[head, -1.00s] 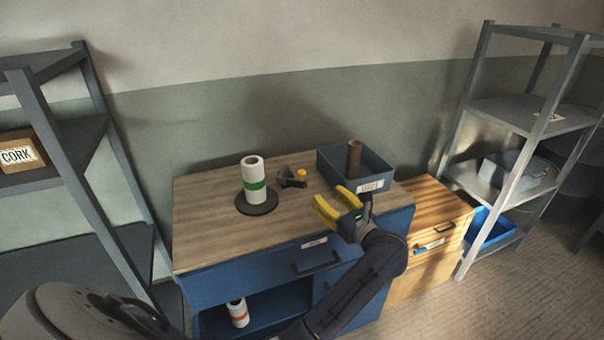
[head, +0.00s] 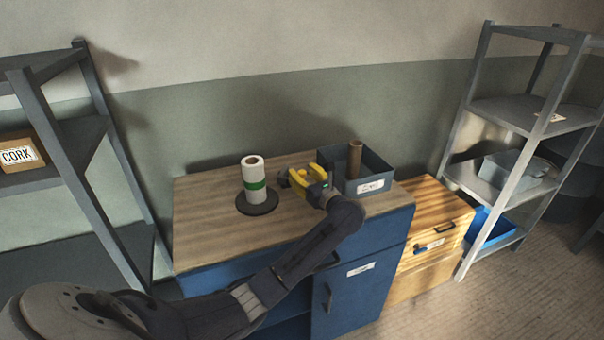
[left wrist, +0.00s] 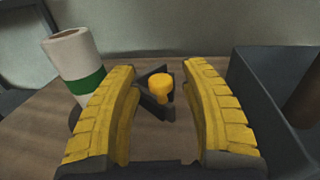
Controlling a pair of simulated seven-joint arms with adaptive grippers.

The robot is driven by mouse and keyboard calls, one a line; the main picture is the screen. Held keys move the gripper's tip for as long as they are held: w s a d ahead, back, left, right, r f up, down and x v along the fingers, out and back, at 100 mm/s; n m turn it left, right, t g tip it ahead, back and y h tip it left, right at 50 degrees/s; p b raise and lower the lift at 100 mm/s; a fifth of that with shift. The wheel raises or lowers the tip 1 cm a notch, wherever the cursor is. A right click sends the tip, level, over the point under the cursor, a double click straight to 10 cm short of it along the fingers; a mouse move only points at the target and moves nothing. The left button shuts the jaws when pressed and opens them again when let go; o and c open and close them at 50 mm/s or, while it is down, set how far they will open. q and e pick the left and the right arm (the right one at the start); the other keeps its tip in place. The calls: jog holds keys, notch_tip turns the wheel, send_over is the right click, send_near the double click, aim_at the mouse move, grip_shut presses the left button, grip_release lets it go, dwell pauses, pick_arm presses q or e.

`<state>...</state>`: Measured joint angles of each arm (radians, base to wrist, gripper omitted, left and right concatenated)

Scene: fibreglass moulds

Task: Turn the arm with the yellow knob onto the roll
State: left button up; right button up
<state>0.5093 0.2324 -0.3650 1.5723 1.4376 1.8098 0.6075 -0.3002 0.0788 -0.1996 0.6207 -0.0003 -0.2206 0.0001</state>
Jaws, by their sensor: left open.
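The white roll (head: 254,178) with a green band stands upright on a dark round base (head: 257,203) on the cabinet top. It also shows at the left of the left wrist view (left wrist: 75,70). The yellow knob (left wrist: 160,89) sits on a dark angular arm (left wrist: 152,107), apart from the roll and to its right. My left gripper (head: 299,180) is open and empty. In the left wrist view its yellow fingers (left wrist: 164,105) stand either side of the knob, which appears ahead between them. In the head view the gripper largely hides the arm and knob. My right gripper is not in view.
A grey-blue bin (head: 372,184) holding a brown tube (head: 354,158) stands close to the right of my left gripper. The wooden cabinet top (head: 205,225) is clear at the front left. Shelves stand left (head: 105,150) and right (head: 510,115).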

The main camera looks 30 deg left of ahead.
pick_arm(q)
jog(key=shift+w+a, duration=0.1)
jog(key=shift+a, duration=0.1)
grip_shut()
dwell(0.4)
